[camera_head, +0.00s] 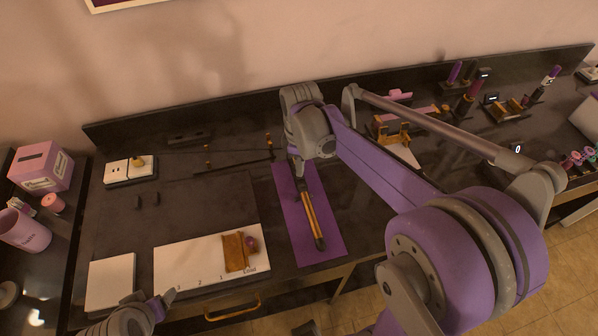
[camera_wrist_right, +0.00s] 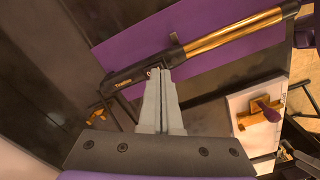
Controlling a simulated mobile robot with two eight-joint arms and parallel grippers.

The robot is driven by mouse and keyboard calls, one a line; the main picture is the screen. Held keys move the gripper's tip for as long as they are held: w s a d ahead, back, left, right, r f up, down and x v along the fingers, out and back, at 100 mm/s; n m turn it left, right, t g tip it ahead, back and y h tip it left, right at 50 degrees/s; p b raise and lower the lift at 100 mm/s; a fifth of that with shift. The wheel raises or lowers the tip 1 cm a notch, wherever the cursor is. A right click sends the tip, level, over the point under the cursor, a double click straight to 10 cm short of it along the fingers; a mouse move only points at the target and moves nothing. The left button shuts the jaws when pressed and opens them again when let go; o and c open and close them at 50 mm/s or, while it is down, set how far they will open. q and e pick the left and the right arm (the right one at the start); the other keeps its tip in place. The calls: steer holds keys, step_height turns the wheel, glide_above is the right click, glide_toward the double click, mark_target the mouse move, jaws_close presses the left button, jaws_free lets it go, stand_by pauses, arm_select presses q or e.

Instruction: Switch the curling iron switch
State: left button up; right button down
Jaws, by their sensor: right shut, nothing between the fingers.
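The curling iron (camera_head: 312,222) has a black handle and a gold barrel, and it lies on a purple mat (camera_head: 331,238). In the right wrist view the black handle (camera_wrist_right: 138,78) carries pale lettering, with a small light-marked switch area (camera_wrist_right: 152,72) near the barrel end. My right gripper (camera_wrist_right: 160,74) is shut and empty, its fingertips at that switch area; I cannot tell whether they touch it. In the head view my right gripper (camera_head: 299,180) partly hides the handle. My left gripper (camera_head: 163,304) is at the lower left, away from the iron.
A white numbered board (camera_head: 190,262) holds an orange-brown block with a purple knob (camera_head: 251,244). A white outlet box (camera_head: 118,170) stands at the left. Cosmetics and stands (camera_head: 462,105) line the right. A pink tissue box (camera_head: 40,168) is far left.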

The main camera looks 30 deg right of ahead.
arm_select(q)
steer(key=shift+s+f+b, duration=0.25)
steer(key=shift+f+b, duration=0.1)
steer(key=shift+f, duration=0.15)
arm_select(e)
steer(key=shift+f, duration=0.7)
steer(key=shift+r, duration=0.1)
steer(key=shift+r+p, duration=1.8)
steer(key=shift+r, duration=1.7)
arm_select(q)
steer(key=r, duration=0.1)
steer(key=w+r, duration=0.1)
steer(key=r, duration=0.1)
steer(key=w+r, duration=0.1)
steer(key=r, duration=0.1)
steer(key=shift+w, duration=0.15)
arm_select(e)
steer(key=shift+w, duration=0.1)
steer(key=shift+f, duration=0.1)
steer(key=m+t, duration=0.6)
steer(key=m, duration=0.3)
glide_toward(300, 181)
steer(key=s+a, duration=0.6)
steer(key=s, duration=0.1)
steer(key=shift+s+a+f, duration=0.2)
steer(key=shift+f, duration=0.1)
